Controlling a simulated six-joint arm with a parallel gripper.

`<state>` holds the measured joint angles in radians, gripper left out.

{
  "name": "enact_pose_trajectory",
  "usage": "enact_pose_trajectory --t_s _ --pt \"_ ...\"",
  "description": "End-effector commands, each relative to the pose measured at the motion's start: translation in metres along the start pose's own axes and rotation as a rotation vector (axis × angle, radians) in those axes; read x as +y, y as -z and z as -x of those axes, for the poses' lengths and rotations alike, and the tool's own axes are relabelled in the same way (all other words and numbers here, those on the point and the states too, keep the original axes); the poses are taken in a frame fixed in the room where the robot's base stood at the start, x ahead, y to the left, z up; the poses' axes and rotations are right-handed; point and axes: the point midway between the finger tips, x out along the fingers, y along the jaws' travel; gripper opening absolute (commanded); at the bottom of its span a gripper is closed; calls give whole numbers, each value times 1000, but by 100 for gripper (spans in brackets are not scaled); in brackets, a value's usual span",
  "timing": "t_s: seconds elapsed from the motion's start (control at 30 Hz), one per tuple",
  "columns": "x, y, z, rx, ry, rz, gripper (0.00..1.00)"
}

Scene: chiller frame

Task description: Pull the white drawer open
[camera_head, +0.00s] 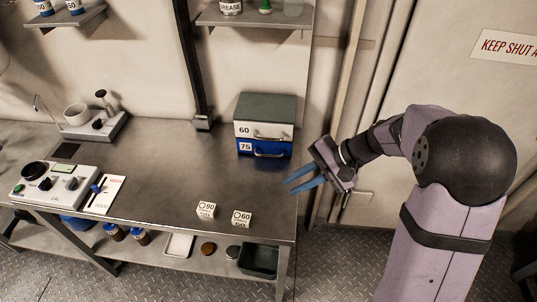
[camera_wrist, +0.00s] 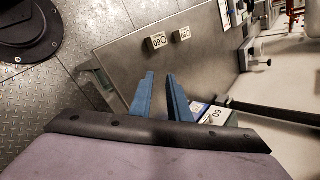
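A small two-drawer cabinet with a grey-green top (camera_head: 266,107) stands on the metal bench. Its upper drawer is the white drawer (camera_head: 262,129), labelled 60, with a bar handle (camera_head: 270,137); it looks shut. The lower drawer (camera_head: 262,149) is blue, labelled 75, and also looks shut. My gripper (camera_head: 288,185) is to the right and front of the cabinet, apart from it, with its two blue fingers parted and empty. In the wrist view my gripper (camera_wrist: 160,74) shows the same gap, with the white drawer (camera_wrist: 215,115) partly visible right of the fingers.
Two small white blocks, marked 90 (camera_head: 206,210) and 60 (camera_head: 242,219), sit near the bench's front edge. A control box (camera_head: 53,184) and a stirrer-like device (camera_head: 97,124) are at the left. A shelf (camera_head: 252,19) hangs above. The bench before the cabinet is clear.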

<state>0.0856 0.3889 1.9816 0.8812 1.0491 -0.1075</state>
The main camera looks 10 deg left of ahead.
Motion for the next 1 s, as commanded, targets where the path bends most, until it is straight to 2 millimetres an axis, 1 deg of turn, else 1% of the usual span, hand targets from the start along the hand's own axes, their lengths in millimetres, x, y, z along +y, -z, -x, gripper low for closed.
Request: enact_pose_trajectory --t_s 0.03,0.13,0.2,0.3,0.4,0.53,0.77,0.87,1.0 --pt "-4 26 -25 -17 86 -40 16" --pt "-33 64 -41 -45 269 -101 16" --pt "-49 88 -46 -59 385 -133 16" --pt "-67 114 -46 -70 516 -158 16" --pt "-78 130 -44 -76 599 -171 16" --pt "-85 141 -40 -78 656 -179 16" --pt "-89 144 -39 -80 675 -181 16" --pt "-92 144 -42 -80 674 -181 16" --pt "-101 142 -53 -82 672 -180 16"
